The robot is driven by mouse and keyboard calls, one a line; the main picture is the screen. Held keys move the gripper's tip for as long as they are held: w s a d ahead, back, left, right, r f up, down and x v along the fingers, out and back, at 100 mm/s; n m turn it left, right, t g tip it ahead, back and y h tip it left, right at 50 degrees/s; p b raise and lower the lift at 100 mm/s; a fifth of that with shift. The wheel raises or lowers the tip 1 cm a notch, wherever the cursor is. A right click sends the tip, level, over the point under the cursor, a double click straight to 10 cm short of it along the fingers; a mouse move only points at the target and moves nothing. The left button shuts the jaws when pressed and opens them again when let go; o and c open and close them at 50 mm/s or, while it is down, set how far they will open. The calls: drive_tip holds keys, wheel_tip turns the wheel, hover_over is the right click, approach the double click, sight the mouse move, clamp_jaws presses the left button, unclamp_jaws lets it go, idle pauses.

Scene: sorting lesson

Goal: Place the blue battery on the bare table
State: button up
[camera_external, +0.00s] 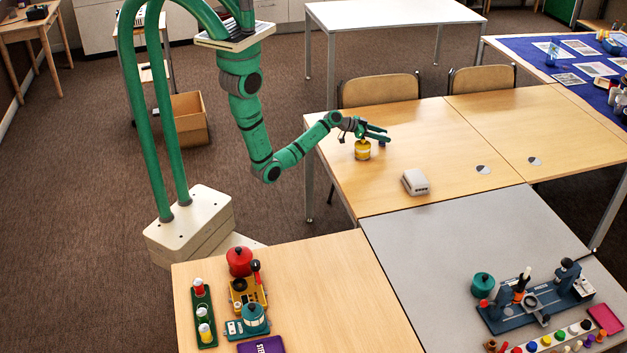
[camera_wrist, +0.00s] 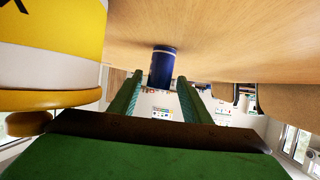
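The blue battery (camera_wrist: 162,68) shows in the wrist view as a dark blue cylinder with a pale ring at one end. The wrist view is upside down, with the wooden table (camera_wrist: 225,35) at the top. The battery is upright between my gripper's fingers (camera_wrist: 160,85), near their tips, with narrow gaps on both sides. My gripper looks open. In the external view my gripper (camera_external: 382,136) is low over the left part of the far wooden table (camera_external: 440,135). There I cannot make out the battery, and whether it touches the table is unclear.
A yellow and white container (camera_external: 362,150) stands close beside my gripper and fills the wrist view's left side (camera_wrist: 50,50). A white box (camera_external: 415,182) lies to the right and nearer. Two chairs (camera_external: 380,90) stand behind the table. The table's middle is mostly bare.

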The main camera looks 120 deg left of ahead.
drive_tip(key=shift+r, duration=0.15)
drive_tip(key=v, duration=1.2)
idle(0.3)
